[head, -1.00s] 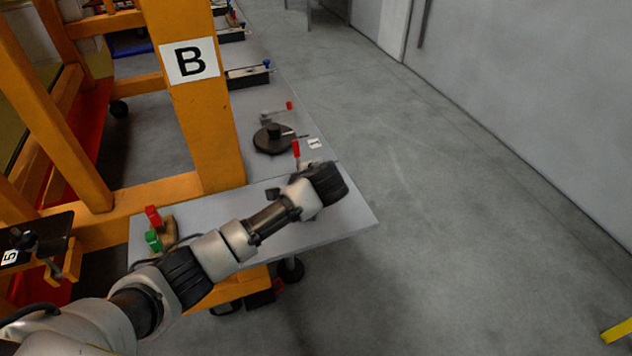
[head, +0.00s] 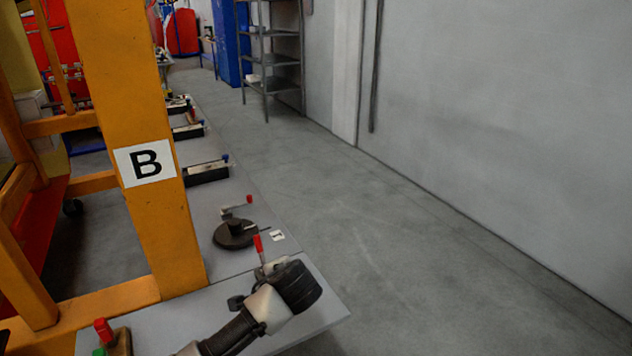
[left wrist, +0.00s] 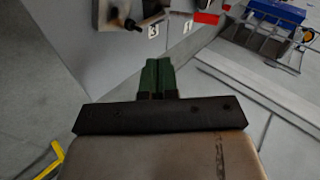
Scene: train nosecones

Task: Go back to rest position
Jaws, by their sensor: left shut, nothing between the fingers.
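My left gripper (left wrist: 158,78) shows in the left wrist view as two green fingers, pressed together with nothing between them. In the head view my left arm comes in from the lower left, over the grey bench (head: 325,308). Its black rounded wrist end is beside the red-handled clamp (head: 259,246); the fingers cannot be made out there. Whether the arm touches the bench or clamp cannot be told. My right gripper is in neither view.
An orange post (head: 135,95) marked B stands left. A black round fixture (head: 235,234) sits on the bench beyond my arm. Red and green buttons (head: 103,330) are at lower left. The floor right of the bench is clear up to the grey wall (head: 500,130).

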